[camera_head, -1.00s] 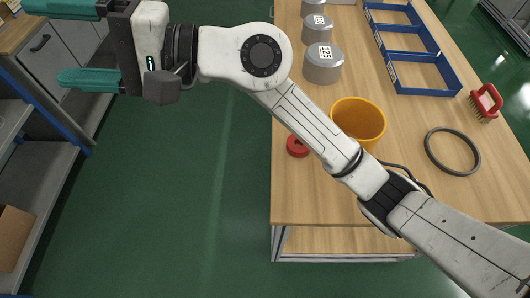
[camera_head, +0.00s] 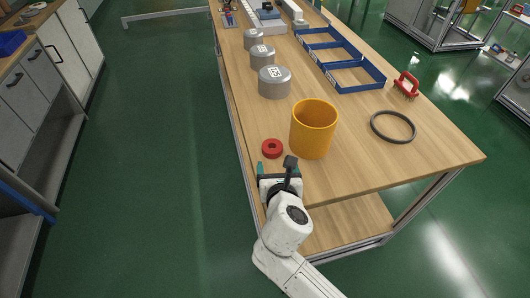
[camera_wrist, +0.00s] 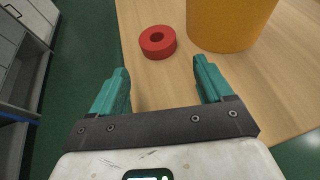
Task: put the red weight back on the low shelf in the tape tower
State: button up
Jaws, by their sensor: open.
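The red weight (camera_head: 272,148) is a thick ring with a hole, lying flat on the wooden table (camera_head: 350,165) near its left edge. The wrist view shows the red weight (camera_wrist: 158,42) just beyond my fingertips, between their lines. My gripper (camera_head: 277,168) is at the table's near-left corner, just in front of the weight. In the wrist view my gripper (camera_wrist: 160,68) has its teal fingers wide apart with nothing between them. I cannot make out a tape tower in these views.
An orange pot (camera_head: 313,130) stands right of the weight, close to it. Green floor (camera_head: 160,170) is free on the left.

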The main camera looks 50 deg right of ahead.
aim_at(272, 143)
jog(key=x, duration=0.5)
jog(key=shift+w+r+x, duration=0.1)
jog(key=shift+r+x, duration=0.1)
jog(key=shift+x, duration=1.2)
jog(key=shift+w+r+x, duration=0.1)
jog(key=shift+r+x, duration=0.1)
jog(key=shift+x, duration=1.15)
jog(key=c, duration=1.1)
jog(key=shift+r, duration=0.15)
jog(key=shift+c, duration=1.2)
